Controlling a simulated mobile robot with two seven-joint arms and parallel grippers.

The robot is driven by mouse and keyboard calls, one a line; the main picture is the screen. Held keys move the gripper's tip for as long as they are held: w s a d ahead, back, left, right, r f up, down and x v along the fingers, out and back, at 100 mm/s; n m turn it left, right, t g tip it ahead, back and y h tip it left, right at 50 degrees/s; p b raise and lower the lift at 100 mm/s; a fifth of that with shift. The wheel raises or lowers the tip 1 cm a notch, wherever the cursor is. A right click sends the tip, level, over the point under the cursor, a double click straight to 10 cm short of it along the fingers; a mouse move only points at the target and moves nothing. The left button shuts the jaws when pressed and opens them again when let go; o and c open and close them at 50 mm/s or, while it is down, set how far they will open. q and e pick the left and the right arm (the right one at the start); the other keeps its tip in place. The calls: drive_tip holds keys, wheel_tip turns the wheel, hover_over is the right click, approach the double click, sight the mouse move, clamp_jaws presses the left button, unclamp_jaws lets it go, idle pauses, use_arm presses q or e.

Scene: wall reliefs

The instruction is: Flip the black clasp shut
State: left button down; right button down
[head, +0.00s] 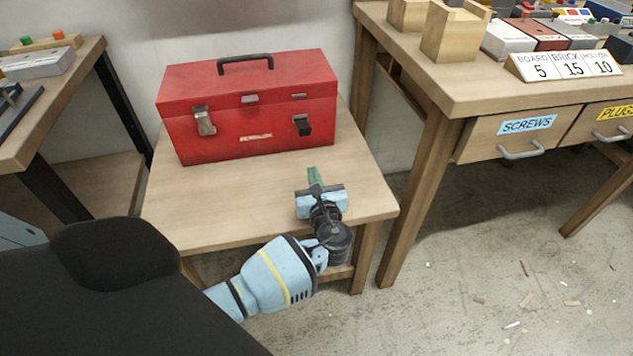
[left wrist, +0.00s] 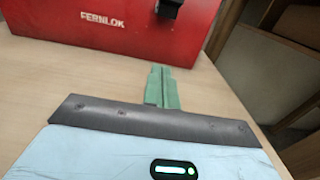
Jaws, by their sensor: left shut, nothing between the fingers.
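A red toolbox (head: 250,110) stands closed on a small wooden table. Its black clasp (head: 302,125) is at the right of the front face, tilted outward and down, apart from a small metal catch (head: 299,95) above it on the lid. The bottom of the black clasp (left wrist: 168,8) also shows at the top edge of the left wrist view. My left gripper (head: 313,175) is in front of the toolbox, below the clasp and not touching it. Its green fingers (left wrist: 161,87) are shut together with nothing between them. My right gripper is not in view.
A silver clasp (head: 204,121) is on the toolbox's left front, and a black handle (head: 245,63) is on its lid. The small table (head: 210,205) has bare room before the box. A workbench (head: 425,75) with drawers stands right; another bench (head: 75,75) stands left.

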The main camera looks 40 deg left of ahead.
sight(303, 127)
use_arm(q)
drive_tip(key=b+x, duration=0.1)
drive_tip(key=x, duration=0.4)
drive_tip(key=shift+f, duration=0.1)
drive_tip(key=r, duration=0.3)
drive_tip(key=shift+w+a+r+p, duration=0.15)
drive_tip(key=shift+w+a+p, duration=0.15)
drive_tip(key=shift+w+a, duration=0.1)
drive_tip(key=shift+a+r, duration=0.1)
drive_tip(key=shift+r, duration=0.3)
